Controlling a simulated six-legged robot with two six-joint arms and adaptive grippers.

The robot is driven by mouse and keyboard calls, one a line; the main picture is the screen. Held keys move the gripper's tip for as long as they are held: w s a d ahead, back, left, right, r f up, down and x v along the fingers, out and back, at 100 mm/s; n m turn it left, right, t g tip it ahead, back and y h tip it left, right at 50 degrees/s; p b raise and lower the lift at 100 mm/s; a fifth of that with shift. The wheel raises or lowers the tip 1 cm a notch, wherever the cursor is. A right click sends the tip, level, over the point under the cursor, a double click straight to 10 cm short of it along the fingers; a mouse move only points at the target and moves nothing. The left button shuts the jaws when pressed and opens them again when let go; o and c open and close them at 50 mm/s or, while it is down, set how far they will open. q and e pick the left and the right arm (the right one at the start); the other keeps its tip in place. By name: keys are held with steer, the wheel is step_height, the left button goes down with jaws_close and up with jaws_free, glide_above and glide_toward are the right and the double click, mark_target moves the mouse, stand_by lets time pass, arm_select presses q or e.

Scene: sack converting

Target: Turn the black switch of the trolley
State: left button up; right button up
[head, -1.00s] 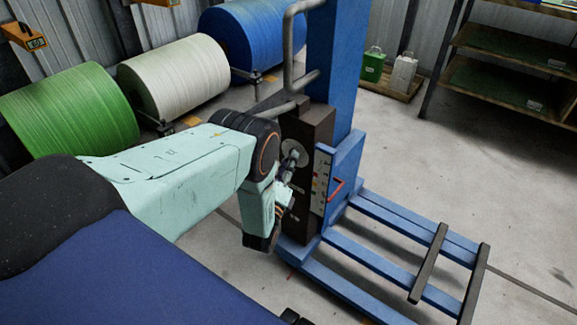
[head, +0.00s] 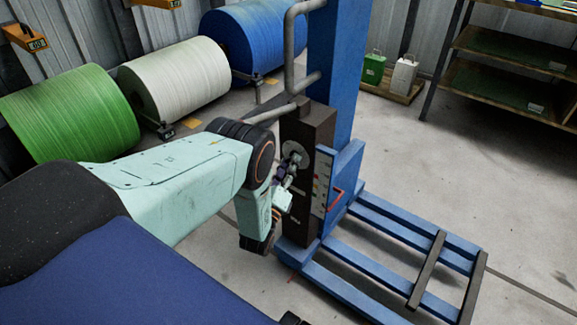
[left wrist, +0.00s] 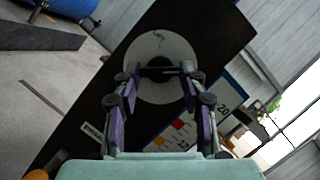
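The blue trolley (head: 333,70) stands upright, with a dark box (head: 318,122) on its near side. A pale round plate (head: 297,152) is on that box; it also shows in the left wrist view (left wrist: 178,92). The black switch (left wrist: 158,63) sits at the plate's middle. My left gripper (head: 291,163) is close in front of the plate. In the left wrist view, its fingers (left wrist: 160,74) are apart, one on each side of the switch. I cannot tell whether they touch it. My right gripper is not in view.
A panel with coloured marks (head: 321,182) and a red handle (head: 336,193) are beside the box. The trolley's blue forks (head: 385,235) reach right over the floor. Green (head: 68,112), white (head: 175,75) and blue (head: 255,40) rolls stand behind.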

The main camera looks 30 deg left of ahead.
arm_select(q)
steer(key=o, duration=0.4)
steer(key=v, duration=0.7)
steer(key=shift+s, duration=0.25)
stand_by(0.4)
